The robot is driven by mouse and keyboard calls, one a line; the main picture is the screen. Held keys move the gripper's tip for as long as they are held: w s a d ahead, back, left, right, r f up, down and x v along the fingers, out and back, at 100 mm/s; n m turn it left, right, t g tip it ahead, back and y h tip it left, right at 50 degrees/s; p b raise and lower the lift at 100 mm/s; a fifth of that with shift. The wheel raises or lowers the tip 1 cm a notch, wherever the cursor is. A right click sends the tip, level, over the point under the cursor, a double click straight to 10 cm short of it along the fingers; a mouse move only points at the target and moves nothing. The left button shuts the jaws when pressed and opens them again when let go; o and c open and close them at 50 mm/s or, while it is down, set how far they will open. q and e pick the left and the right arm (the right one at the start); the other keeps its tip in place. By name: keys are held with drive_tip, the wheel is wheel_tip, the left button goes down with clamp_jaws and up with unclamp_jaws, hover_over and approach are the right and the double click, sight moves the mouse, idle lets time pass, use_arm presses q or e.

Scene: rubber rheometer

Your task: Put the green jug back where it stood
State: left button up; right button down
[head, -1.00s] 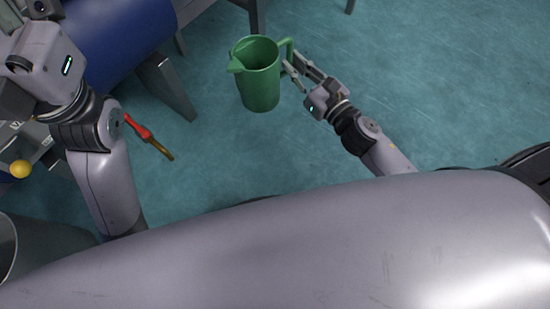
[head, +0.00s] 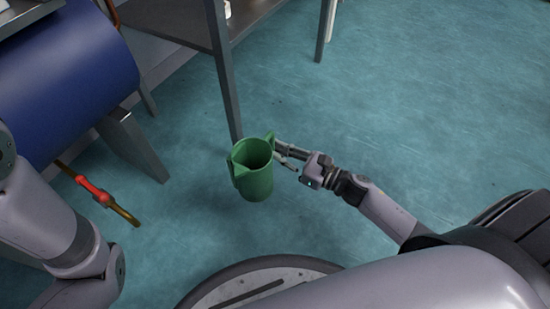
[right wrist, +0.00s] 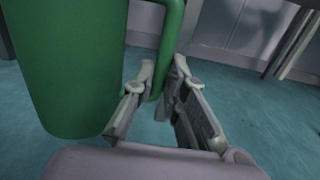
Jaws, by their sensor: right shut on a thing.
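The green jug (head: 254,178) is upright, with its open top facing up and its spout toward the left in the head view. My right gripper (head: 280,155) is shut on the jug's handle at the jug's right side. In the right wrist view the jug (right wrist: 65,60) fills the left part, and its handle (right wrist: 170,45) runs down between the fingertips of the right gripper (right wrist: 163,80). The floor shows below the jug in that view. My left arm is at the left edge of the head view, but its gripper is out of view.
A blue drum (head: 65,75) lies on a grey stand (head: 135,145) at the left. A pipe with a red valve handle (head: 93,190) sticks out below it. A metal table (head: 180,22) with legs stands at the top. The teal floor (head: 400,110) is clear to the right.

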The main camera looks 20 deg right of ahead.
wheel_tip(320, 180, down, 15)
drive_tip(key=b, duration=1)
drive_tip(key=shift+a, duration=0.1)
drive_tip(key=c, duration=2)
unclamp_jaws()
drive_tip(key=shift+f, duration=0.3)
drive_tip(key=o, duration=0.4)
drive_tip(key=shift+r, duration=0.1)
